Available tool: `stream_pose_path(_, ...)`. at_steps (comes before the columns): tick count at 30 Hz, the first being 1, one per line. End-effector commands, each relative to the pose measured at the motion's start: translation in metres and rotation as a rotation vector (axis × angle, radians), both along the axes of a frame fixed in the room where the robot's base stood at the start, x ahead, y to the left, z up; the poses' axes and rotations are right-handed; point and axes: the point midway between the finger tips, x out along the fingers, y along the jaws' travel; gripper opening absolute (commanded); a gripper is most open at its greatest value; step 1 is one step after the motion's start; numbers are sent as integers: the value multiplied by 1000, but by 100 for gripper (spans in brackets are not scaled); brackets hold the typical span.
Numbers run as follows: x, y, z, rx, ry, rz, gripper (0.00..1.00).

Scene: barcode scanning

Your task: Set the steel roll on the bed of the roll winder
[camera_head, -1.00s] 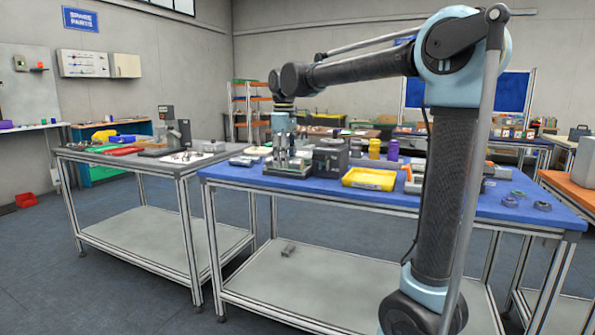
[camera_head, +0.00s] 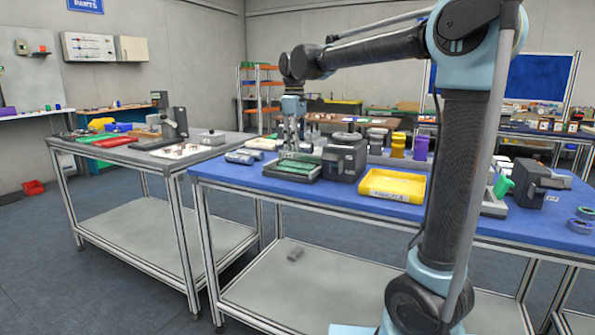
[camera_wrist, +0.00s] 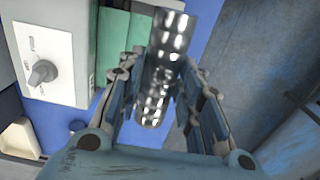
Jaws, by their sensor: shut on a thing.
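My gripper (camera_head: 291,135) is over the left part of the blue table in the head view. In the wrist view my gripper (camera_wrist: 160,100) is shut on a shiny, ribbed steel roll (camera_wrist: 170,45), which lies lengthwise between the fingers. In the head view the roll is too small to make out clearly. Below and beside the gripper is a low machine with a green bed (camera_head: 292,167), with a dark grey box (camera_head: 344,160) to its right; I take these to be the roll winder. The wrist view shows a pale knob panel (camera_wrist: 42,75) and green blocks (camera_wrist: 112,40) left of the roll.
A yellow tray (camera_head: 393,186) is right of the grey box. Grey-blue parts (camera_head: 243,156) lie at the table's left end. Yellow (camera_head: 398,144) and purple (camera_head: 420,148) containers stand behind. A grey bench (camera_head: 125,150) with tools is to the left.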

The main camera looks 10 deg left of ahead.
Motion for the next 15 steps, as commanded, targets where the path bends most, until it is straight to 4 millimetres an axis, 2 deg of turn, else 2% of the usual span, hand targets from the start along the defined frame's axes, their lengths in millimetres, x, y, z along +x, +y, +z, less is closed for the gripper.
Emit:
stream_pose_path(11,7,-12,1,0,0,-20,0)
stream_pose_path(15,18,-9,7,0,0,-27,0)
